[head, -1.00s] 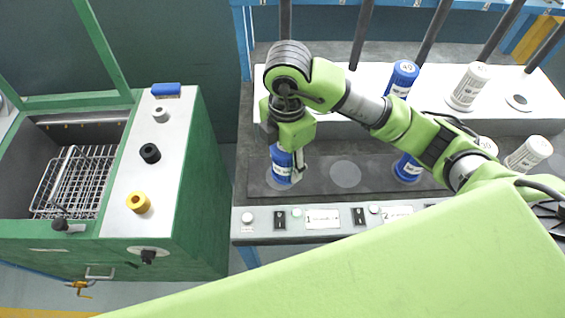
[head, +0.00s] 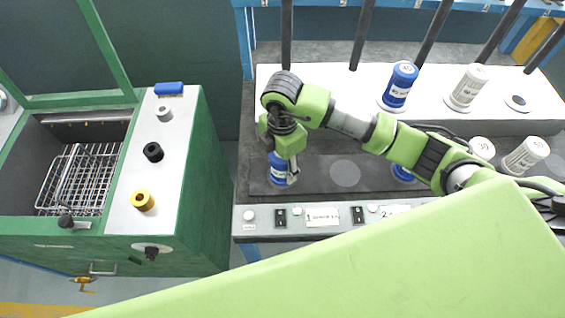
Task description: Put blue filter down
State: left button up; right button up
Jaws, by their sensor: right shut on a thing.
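My right gripper (head: 291,170) reaches down over the left end of the dark bench surface. It is shut on a blue filter (head: 278,172) with a white label, which looks upright at the left end of the dark mat. Whether its base touches the surface is hard to tell. Another blue filter (head: 403,174) stands on the mat, partly hidden behind my arm. A third blue filter (head: 399,86) stands on the white raised shelf. My left gripper is not in view.
White filters stand on the shelf (head: 467,85) and on the mat at right (head: 525,155). A round pale spot (head: 345,173) on the mat is empty. Switches line the front panel (head: 320,217). A green washer with a wire basket (head: 80,180) stands at left.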

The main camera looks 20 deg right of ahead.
jog(key=o, duration=1.2)
jog(key=shift+o, duration=0.2)
jog(key=shift+r, duration=0.5)
notch_tip(320, 180, up, 10)
jog(key=shift+b, duration=0.55)
jog(key=shift+r, duration=0.6)
